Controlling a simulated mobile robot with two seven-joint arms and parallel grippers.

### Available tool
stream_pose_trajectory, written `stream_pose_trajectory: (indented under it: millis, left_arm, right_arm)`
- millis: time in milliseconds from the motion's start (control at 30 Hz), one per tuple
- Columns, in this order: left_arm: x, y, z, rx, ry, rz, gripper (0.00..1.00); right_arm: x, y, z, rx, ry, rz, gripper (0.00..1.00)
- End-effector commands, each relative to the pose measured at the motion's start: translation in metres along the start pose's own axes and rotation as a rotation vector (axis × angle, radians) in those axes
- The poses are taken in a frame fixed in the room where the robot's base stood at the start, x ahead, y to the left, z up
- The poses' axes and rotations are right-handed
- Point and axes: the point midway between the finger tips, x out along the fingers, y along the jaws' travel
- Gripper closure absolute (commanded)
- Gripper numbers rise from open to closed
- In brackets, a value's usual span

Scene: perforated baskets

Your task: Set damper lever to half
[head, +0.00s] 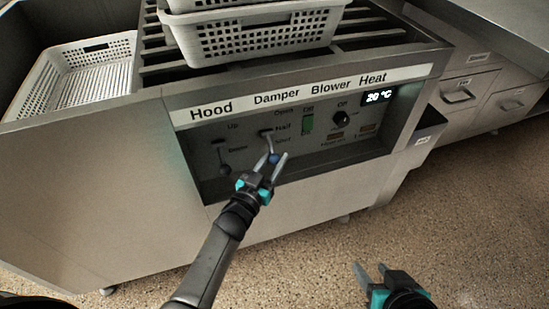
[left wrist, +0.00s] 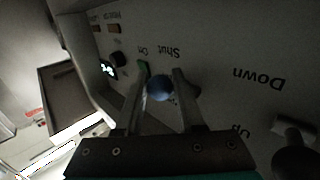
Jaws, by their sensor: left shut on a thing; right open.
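The damper lever, with a blue ball knob (head: 274,158), is under the "Damper" heading on the recessed panel (head: 322,155). Its knob sits low, below the "Half" label and near the "Shut" label. My left gripper (head: 274,160) is shut on the knob. In the left wrist view the blue knob (left wrist: 160,88) shows between the two fingers, and the lever's stem is mostly hidden. My right gripper (head: 372,272) is open and empty, low over the floor at the bottom right, away from the panel.
The hood lever (head: 224,160) is left of the damper lever, also pointing down. A green blower switch (head: 308,123) and a heat knob (head: 342,118) are to the right. White perforated baskets (head: 262,35) stand on top. Open floor (head: 300,260) lies in front.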

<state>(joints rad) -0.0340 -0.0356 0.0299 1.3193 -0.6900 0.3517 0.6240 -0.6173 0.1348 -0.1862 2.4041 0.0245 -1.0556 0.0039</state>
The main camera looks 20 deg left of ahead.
Motion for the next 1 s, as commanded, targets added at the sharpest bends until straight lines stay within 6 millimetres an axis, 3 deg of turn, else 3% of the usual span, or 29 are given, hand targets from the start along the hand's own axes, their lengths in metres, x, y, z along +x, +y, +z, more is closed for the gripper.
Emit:
stream_pose_trajectory:
  millis: [367, 700, 1000]
  left_arm:
    - [0.002, 0.002, -0.007, 0.000, 0.009, 0.006, 1.00]
    - [0.002, 0.003, -0.012, -0.029, -0.019, 0.007, 1.00]
    - [0.001, 0.003, -0.016, -0.065, -0.053, 0.007, 1.00]
  right_arm:
    - [-0.005, 0.005, 0.004, 0.000, -0.048, 0.013, 0.50]
    - [-0.039, 0.028, 0.022, 0.018, -0.277, 0.080, 0.50]
    - [-0.011, 0.029, 0.047, 0.021, -0.349, 0.077, 0.50]
